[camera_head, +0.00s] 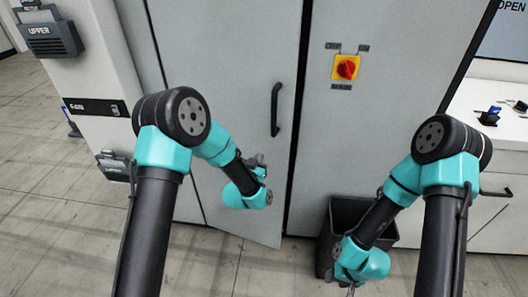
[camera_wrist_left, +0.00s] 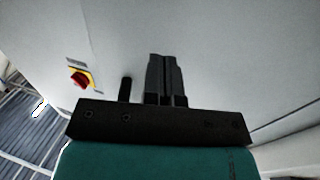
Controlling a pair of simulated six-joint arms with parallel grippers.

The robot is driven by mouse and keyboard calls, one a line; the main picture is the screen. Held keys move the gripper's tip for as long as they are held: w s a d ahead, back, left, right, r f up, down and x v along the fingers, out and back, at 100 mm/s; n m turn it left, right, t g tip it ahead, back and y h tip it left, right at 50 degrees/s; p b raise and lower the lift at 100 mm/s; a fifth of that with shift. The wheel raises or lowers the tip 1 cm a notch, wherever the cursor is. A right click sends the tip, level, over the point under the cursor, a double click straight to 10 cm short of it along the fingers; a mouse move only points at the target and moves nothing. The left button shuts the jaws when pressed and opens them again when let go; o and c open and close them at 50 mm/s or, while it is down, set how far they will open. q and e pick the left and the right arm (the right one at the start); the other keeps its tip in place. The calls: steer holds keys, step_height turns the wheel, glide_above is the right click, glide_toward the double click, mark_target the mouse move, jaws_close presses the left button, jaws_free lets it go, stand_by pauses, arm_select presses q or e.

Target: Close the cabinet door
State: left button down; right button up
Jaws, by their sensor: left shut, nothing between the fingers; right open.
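The grey cabinet door (camera_head: 225,90) stands slightly ajar in the head view, with a dark gap along its right edge. Its black handle (camera_head: 277,110) is upright near that edge, and also shows in the left wrist view (camera_wrist_left: 125,89). My left gripper (camera_head: 260,160) is in front of the door, below and left of the handle. In the left wrist view its fingers (camera_wrist_left: 165,75) are shut and empty, pointing at the grey door surface; contact cannot be told. My right gripper (camera_head: 351,290) is low at the bottom edge, mostly cut off, open and away from the door.
A fixed grey panel with a red and yellow switch (camera_head: 346,68) is right of the door. A dark bin (camera_head: 342,212) stands on the floor below it, behind my right forearm. A white counter (camera_head: 500,115) is at the right. Floor at the lower left is clear.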

mark_target(266, 147)
arm_select(q)
steer(key=shift+x, duration=2.6)
steer(key=shift+w, duration=0.1)
